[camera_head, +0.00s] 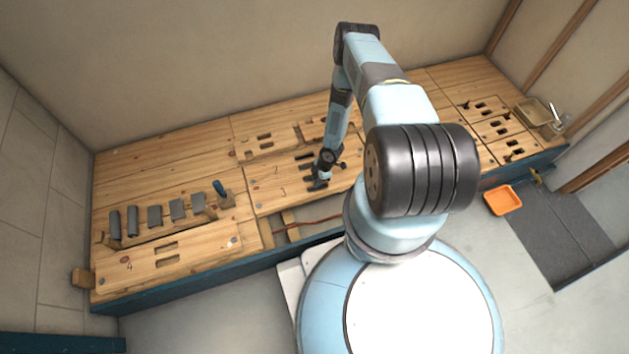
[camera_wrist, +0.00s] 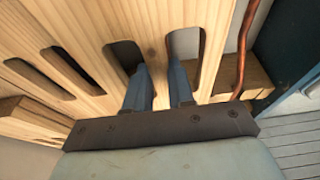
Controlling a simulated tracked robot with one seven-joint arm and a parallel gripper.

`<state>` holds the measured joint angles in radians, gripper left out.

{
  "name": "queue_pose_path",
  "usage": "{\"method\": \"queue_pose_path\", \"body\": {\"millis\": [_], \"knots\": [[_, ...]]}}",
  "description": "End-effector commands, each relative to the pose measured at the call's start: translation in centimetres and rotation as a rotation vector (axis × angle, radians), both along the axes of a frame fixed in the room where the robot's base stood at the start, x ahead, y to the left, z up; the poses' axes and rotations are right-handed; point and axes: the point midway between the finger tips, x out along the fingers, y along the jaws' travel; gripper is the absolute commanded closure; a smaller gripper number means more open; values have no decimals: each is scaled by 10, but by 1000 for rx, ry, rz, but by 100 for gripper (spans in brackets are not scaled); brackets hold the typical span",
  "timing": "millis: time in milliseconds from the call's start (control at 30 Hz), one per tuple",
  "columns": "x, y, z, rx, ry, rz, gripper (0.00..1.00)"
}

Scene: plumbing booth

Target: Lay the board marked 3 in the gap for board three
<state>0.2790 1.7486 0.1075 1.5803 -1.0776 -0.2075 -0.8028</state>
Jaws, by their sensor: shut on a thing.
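The board marked 3 (camera_head: 268,200) is a pale wooden plank with several slots, near the middle of the bench. It also shows in the wrist view (camera_wrist: 90,20). My gripper (camera_head: 318,183) is over its right part. In the wrist view, my gripper's two fingers (camera_wrist: 160,85) reach into two neighbouring slots and are shut on the wood between them. An open gap (camera_head: 312,230) with a copper pipe and wooden supports shows in front of the board. My arm and base hide its right part. I cannot tell whether the board is lifted.
A board marked 4 (camera_head: 165,260) lies at the front left. An orange tray (camera_head: 503,200) is on the floor at right. A tan tray (camera_head: 530,112) sits at the bench's right end.

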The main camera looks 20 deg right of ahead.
Motion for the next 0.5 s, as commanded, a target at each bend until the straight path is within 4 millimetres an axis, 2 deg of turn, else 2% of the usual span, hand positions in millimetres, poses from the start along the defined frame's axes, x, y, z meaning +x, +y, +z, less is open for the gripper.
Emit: {"method": "queue_pose_path", "body": {"millis": [300, 333, 500], "knots": [[0, 1, -5, 1, 0, 0, 100], [0, 0, -5, 1, 0, 0, 76], [0, 0, -5, 0, 0, 0, 60]]}}
